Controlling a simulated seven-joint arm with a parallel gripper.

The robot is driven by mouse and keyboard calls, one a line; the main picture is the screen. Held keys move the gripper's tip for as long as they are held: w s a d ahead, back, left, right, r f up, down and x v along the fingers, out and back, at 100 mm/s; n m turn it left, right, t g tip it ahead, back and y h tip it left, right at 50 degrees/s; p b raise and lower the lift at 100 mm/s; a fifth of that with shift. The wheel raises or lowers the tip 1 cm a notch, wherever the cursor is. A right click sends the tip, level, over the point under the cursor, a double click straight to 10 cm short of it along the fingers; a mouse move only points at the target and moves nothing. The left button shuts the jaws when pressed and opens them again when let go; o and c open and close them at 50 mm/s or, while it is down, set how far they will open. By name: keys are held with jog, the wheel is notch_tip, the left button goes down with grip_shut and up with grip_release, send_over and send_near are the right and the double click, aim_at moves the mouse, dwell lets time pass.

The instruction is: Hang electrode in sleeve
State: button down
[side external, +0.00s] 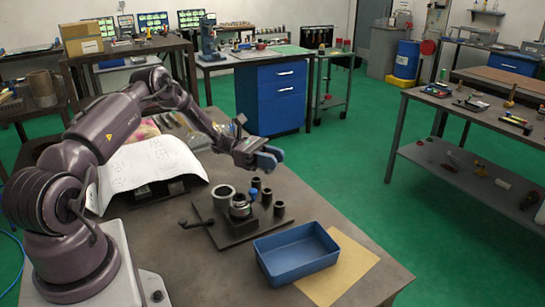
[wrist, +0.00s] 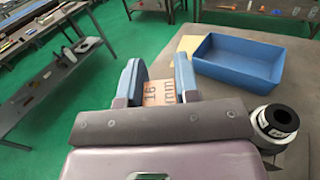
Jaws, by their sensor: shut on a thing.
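My gripper (side external: 268,157), with blue fingers, is raised over the bench in the side external view. In the wrist view its fingers (wrist: 158,82) are shut on the electrode (wrist: 158,93), a copper-coloured piece with dark markings. The electrode is hard to make out in the side external view. A dark base plate (side external: 233,232) on the bench carries an indexing chuck (side external: 240,208) and a crank handle (side external: 193,223). Several black cylindrical sleeves (side external: 279,209) stand around the chuck. The wrist view shows a black hollow sleeve (wrist: 281,118) within a pale ring at lower right, apart from the electrode.
A blue open tray (side external: 296,254) stands on a tan sheet (side external: 345,265) at the front right of the bench (side external: 180,270). The tray also shows in the wrist view (wrist: 238,72). A draped white sheet (side external: 150,160) lies behind the plate. Bare bench lies left of the tray.

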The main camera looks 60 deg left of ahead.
jog(key=shift+a, duration=0.1)
jog(key=shift+f, duration=2.6)
jog(key=shift+f, duration=1.4)
jog(key=c, duration=0.8)
grip_release()
jog(key=v, duration=0.7)
jog(key=shift+s+a+f, duration=0.1)
jog(key=shift+s+a, duration=0.15)
